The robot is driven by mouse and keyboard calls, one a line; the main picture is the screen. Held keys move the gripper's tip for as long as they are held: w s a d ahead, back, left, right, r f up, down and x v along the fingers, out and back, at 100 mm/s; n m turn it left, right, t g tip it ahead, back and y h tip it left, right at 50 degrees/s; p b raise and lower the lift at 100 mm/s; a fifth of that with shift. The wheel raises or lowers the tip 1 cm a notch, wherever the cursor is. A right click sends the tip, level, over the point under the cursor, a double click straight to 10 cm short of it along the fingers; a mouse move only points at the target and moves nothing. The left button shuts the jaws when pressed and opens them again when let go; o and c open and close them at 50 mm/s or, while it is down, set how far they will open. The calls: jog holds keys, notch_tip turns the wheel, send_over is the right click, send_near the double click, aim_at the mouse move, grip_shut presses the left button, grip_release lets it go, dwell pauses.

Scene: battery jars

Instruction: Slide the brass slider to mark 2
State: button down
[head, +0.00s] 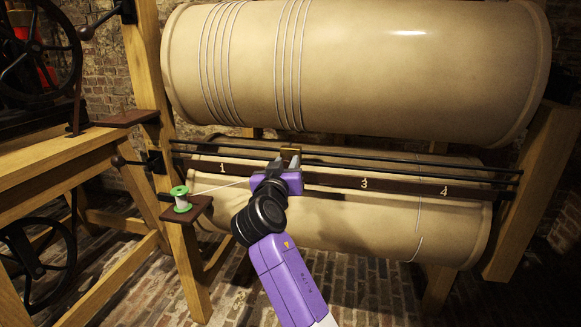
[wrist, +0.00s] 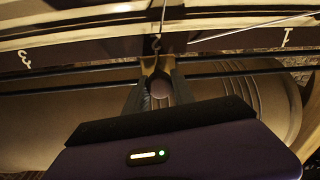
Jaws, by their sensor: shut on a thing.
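The brass slider (head: 291,153) sits on the dark rails between the two big drums, partly hidden by my gripper (head: 279,165). My gripper is shut on it. In the wrist view the brass slider (wrist: 149,65) shows between the fingertips of my gripper (wrist: 157,78), with a small hook above it. The dark scale bar (head: 330,179) carries mark 1 (head: 222,167), mark 3 (head: 364,184) and mark 4 (head: 444,191). Mark 2 is not visible; my gripper covers the bar between 1 and 3. In the wrist view, mark 3 (wrist: 24,59) is left and mark 1 (wrist: 287,37) right.
A green spool (head: 181,198) stands on a small shelf at the left, its thin wire running to my gripper area. The upper drum (head: 390,75) and lower drum (head: 350,225) are close above and below the rails. Wooden posts (head: 150,60) frame the sides.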

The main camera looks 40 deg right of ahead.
jog(key=c, duration=1.1)
grip_release()
jog(key=shift+o, duration=0.2)
jog(key=p+v, duration=0.1)
jog(key=v, duration=0.6)
jog(key=shift+s+a, duration=0.25)
